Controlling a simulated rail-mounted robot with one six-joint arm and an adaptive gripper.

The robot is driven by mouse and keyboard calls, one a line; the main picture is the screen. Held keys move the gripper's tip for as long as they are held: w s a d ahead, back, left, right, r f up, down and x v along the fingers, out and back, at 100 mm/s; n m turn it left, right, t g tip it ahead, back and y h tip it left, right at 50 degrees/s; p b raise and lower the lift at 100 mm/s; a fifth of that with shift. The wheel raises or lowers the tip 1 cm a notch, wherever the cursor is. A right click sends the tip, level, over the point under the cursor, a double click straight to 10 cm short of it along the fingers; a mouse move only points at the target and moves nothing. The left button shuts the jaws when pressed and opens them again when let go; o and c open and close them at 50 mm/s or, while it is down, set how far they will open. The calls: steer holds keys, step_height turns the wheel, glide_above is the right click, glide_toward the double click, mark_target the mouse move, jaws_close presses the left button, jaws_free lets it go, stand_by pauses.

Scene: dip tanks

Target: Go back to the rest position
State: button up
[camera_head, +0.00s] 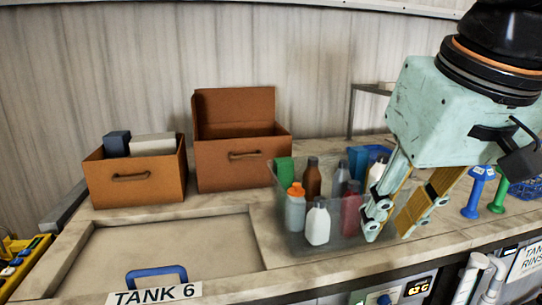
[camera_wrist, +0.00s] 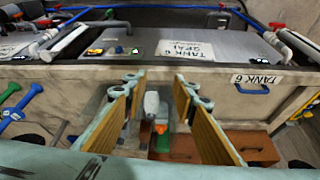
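My gripper (camera_head: 389,228) is at the right end of a clear bin of bottles in the head view, its two fingers pointing down. In the wrist view, the fingers of my gripper (camera_wrist: 158,84) stand apart with nothing held between them. The bin (camera_head: 340,246) holds several bottles, among them a white bottle (camera_head: 318,224) and a grey one with an orange cap (camera_head: 296,210). The left finger covers part of the bin's right side. A white bottle (camera_wrist: 151,104) shows beyond the fingers in the wrist view. The rest position is not marked in view.
Two brown boxes, one open (camera_head: 243,165) and one filled (camera_head: 136,181), stand at the back. The Tank 6 lid (camera_head: 160,255) lies flat at front left. Blue (camera_head: 476,192) and green (camera_head: 498,192) handled tools stand right of my gripper. A rack (camera_head: 352,110) is behind.

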steer(key=s+d+f+m+b, duration=0.1)
steer(key=s+d+f, duration=0.2)
steer(key=s+f, duration=0.6)
steer(key=s, duration=0.2)
steer(key=shift+s+d+f+g+h, duration=0.15)
steer(key=shift+s+d+g+h, duration=0.15)
steer(key=shift+d+g, duration=0.1)
steer(key=shift+a, duration=0.15)
